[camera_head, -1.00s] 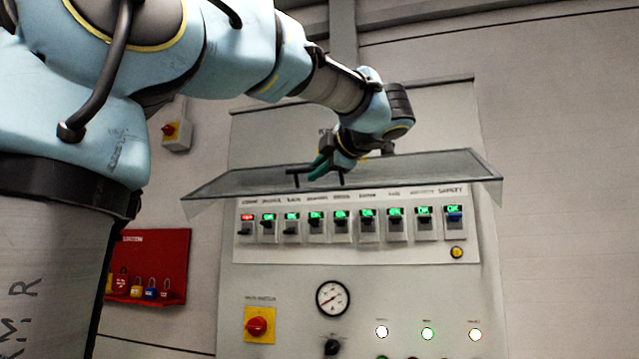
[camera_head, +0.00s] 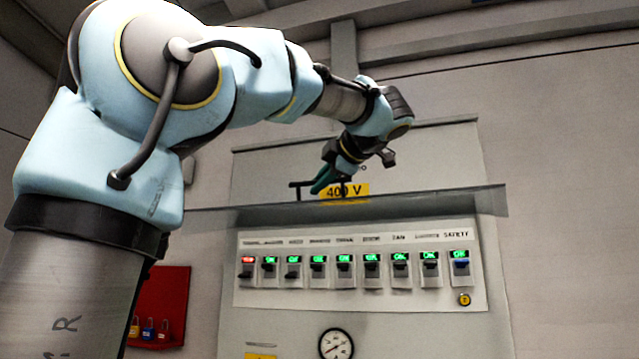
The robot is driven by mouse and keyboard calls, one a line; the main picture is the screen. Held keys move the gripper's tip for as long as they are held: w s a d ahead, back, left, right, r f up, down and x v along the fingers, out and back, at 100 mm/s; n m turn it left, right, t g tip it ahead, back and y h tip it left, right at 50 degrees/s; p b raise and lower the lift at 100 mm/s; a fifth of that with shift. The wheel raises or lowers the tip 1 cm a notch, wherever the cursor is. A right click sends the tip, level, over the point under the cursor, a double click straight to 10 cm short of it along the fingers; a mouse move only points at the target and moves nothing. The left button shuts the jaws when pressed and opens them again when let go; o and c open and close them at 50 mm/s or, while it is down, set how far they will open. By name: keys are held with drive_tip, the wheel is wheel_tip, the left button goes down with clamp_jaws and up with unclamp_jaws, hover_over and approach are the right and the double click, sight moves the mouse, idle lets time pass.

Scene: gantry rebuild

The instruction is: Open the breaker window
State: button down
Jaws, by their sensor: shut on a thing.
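The breaker window (camera_head: 430,198) is a clear, thin-edged cover on the grey cabinet. It is swung up above the breaker row and seen nearly edge-on. Its dark bar handle (camera_head: 297,186) stands at its front edge. My gripper (camera_head: 322,184) is at the handle, with its green fingers shut on it; the contact itself is small and partly hidden. Below, the breaker panel (camera_head: 350,295) is uncovered, with a row of several breakers. The leftmost breaker (camera_head: 247,268) has a red label, the others green ones.
A yellow 400 V sign (camera_head: 357,190) shows behind the handle. A gauge (camera_head: 336,344) sits below the breaker panel. A red padlock board (camera_head: 165,300) hangs on the wall at lower left, partly behind my arm. The space in front of the breakers is clear.

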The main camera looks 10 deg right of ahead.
drive_tip(key=c, duration=0.9)
unclamp_jaws()
drive_tip(key=b+v, duration=0.3)
drive_tip(key=v, duration=0.7)
drive_tip(key=shift+s+d+r, duration=0.1)
drive_tip(key=shift+s+d, duration=0.05)
drive_tip(key=shift+s, duration=0.15)
